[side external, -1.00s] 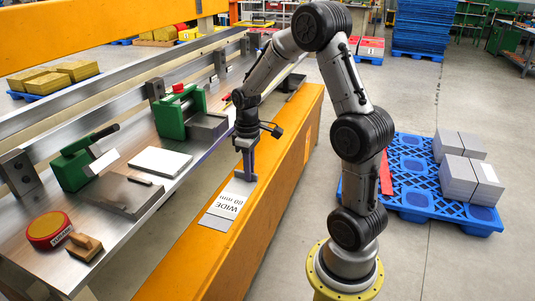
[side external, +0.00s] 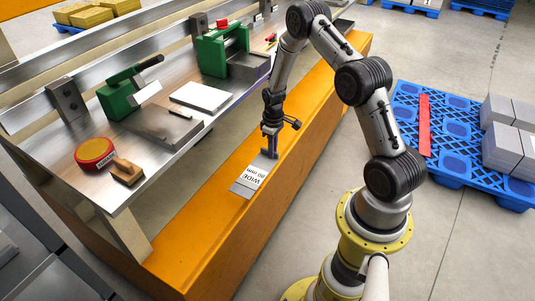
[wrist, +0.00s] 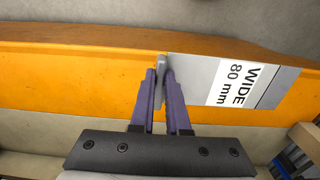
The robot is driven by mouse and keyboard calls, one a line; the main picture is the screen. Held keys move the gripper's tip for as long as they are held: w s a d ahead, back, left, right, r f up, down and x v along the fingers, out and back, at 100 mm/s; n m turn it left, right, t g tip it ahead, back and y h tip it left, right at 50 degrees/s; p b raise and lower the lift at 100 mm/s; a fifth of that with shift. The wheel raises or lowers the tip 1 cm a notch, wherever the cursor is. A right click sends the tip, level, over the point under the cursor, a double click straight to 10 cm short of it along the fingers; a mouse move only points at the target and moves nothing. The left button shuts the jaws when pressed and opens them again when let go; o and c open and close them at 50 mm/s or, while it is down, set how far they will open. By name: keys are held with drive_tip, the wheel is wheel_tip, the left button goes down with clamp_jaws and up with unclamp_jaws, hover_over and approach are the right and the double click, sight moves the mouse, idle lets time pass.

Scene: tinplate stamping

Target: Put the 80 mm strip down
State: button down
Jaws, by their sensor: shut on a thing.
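The 80 mm strip (side external: 243,187) is a flat grey metal plate with a white label reading "WIDE 80 mm". It is over the orange beam in front of the bench, and I cannot tell whether it touches the beam. My gripper (side external: 271,154) points down and is shut on the strip's far end. In the wrist view the purple fingers of my gripper (wrist: 162,72) meet at the left end of the strip (wrist: 195,72), and the label faces the camera on the right.
The orange beam (side external: 210,238) has bare surface on both sides of the strip. On the bench stand a green lever tool (side external: 118,100), a green press (side external: 212,55), a white-topped plate (side external: 200,96), a red-and-yellow tin (side external: 94,153) and a wooden-handled stamp (side external: 126,171). A blue pallet (side external: 455,165) lies right.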

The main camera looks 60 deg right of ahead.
drive_tip(key=w+d+f, duration=0.1)
drive_tip(key=f, duration=0.1)
drive_tip(key=w+d+f, duration=0.1)
drive_tip(key=w+f, duration=0.3)
drive_tip(key=shift+d+f, duration=0.1)
drive_tip(key=shift+d, duration=0.3)
drive_tip(key=shift+f, duration=1.6)
drive_tip(key=shift+f, duration=0.15)
drive_tip(key=c, duration=0.9)
unclamp_jaws()
